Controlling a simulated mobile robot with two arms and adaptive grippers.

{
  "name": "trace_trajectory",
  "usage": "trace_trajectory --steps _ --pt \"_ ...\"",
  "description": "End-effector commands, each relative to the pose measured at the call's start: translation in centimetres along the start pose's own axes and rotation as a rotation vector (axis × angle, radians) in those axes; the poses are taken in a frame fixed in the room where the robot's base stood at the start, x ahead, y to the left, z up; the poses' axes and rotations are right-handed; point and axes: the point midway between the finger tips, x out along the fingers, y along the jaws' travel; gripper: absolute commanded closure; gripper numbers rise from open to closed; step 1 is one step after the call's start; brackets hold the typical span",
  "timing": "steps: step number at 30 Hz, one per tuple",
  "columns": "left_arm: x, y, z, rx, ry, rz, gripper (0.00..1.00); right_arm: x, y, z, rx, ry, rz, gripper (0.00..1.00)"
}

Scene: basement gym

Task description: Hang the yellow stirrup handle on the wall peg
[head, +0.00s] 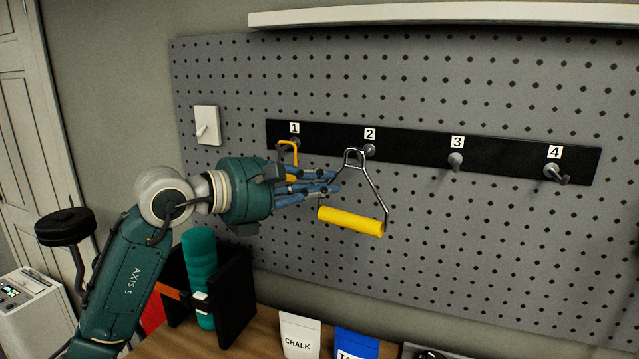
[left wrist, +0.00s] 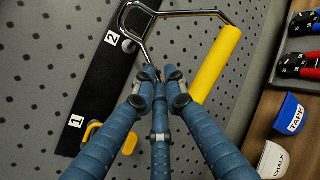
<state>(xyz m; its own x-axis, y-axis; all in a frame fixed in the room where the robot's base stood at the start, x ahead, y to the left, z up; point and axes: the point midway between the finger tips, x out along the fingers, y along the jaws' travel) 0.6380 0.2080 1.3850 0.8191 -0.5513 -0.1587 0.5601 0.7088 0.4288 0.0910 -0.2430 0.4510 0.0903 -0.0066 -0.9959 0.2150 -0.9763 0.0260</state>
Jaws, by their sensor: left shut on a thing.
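The stirrup handle has a yellow grip (head: 350,221) and a bent metal frame with a narrow loop on top. My left gripper (head: 325,186) is shut on the left side of this frame, with the grip hanging below. The loop is beside wall peg 2 (head: 370,149), slightly left of it in the head view; I cannot tell whether it is around the peg. In the left wrist view the yellow grip (left wrist: 215,65) lies right of my blue fingers (left wrist: 157,78), and peg 2 (left wrist: 128,46) shows close to the metal frame. My right gripper is out of view.
A yellow hooked item (head: 289,150) is at peg 1. Peg 3 (head: 455,161) and peg 4 (head: 556,172) are bare. Below are a teal roll (head: 200,262) in a black holder, a chalk bag (head: 299,336) and a blue tape bag (head: 356,344). A white shelf (head: 440,15) runs above.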

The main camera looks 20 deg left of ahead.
Motion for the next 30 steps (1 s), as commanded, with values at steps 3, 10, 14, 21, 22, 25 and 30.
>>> trace_trajectory --steps 3,10,14,21,22,25,30 --pt "0.6 0.5 0.1 -0.002 -0.004 0.001 1.0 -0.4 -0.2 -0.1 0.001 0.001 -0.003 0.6" --pt "1.8 1.2 -0.1 -0.001 -0.004 0.002 1.0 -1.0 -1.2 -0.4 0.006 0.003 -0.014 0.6" --pt "2.4 1.5 -0.3 -0.002 -0.004 0.001 1.0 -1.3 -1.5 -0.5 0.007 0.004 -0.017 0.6" --pt "3.6 2.2 -0.5 -0.001 -0.004 0.0 1.0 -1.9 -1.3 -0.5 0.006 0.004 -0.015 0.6" --pt "3.8 2.3 -0.5 -0.001 -0.004 0.001 1.0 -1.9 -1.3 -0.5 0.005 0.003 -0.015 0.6" --pt "4.3 2.7 -0.6 -0.001 -0.004 0.001 1.0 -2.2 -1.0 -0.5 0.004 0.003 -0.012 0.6" --pt "5.2 3.2 -0.8 -0.001 -0.004 0.002 1.0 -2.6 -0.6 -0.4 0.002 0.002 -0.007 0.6"
